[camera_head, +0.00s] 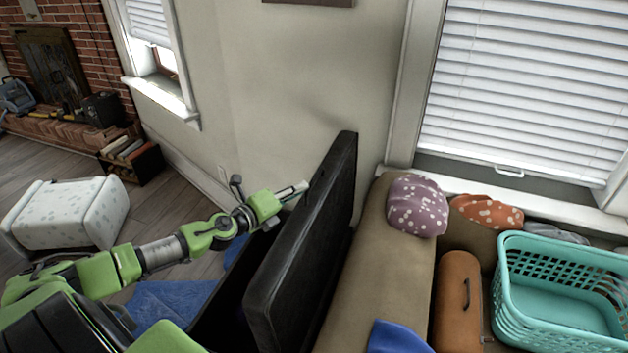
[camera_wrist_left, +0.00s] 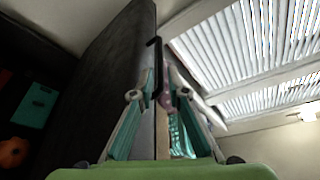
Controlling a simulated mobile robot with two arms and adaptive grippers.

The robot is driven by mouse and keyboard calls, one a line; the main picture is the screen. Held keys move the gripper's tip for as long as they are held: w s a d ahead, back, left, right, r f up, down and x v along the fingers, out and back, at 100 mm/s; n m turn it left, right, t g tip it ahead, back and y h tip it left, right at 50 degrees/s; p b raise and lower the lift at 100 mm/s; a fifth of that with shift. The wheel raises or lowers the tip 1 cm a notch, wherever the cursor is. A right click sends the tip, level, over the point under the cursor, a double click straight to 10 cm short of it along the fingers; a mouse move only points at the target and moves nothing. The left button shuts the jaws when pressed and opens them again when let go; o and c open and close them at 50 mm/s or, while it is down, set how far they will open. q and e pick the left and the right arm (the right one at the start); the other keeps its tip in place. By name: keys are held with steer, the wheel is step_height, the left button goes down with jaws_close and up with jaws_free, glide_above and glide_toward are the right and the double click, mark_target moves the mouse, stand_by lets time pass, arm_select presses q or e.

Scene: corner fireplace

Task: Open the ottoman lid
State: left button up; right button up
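The black ottoman lid (camera_head: 305,235) stands raised, nearly upright, close to the tan sofa. The dark ottoman body (camera_head: 218,312) is partly visible below it on the left, and its interior is mostly hidden. My left gripper (camera_head: 300,188) is at the lid's left side, near its upper part. In the left wrist view the dark lid (camera_wrist_left: 108,85) fills the left-centre, with its edge running between the fingers. The left gripper's fingers (camera_wrist_left: 160,75) are apart, with a narrow gap at the tips. Whether they touch the lid is unclear. My right gripper is not seen.
A white dotted stool (camera_head: 75,213) is at left. Floor near it is clear.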

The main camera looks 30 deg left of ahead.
mark_target(314, 180)
arm_select(q)
steer(key=shift+x, duration=3.85)
jaws_close()
steer(key=shift+f, duration=0.1)
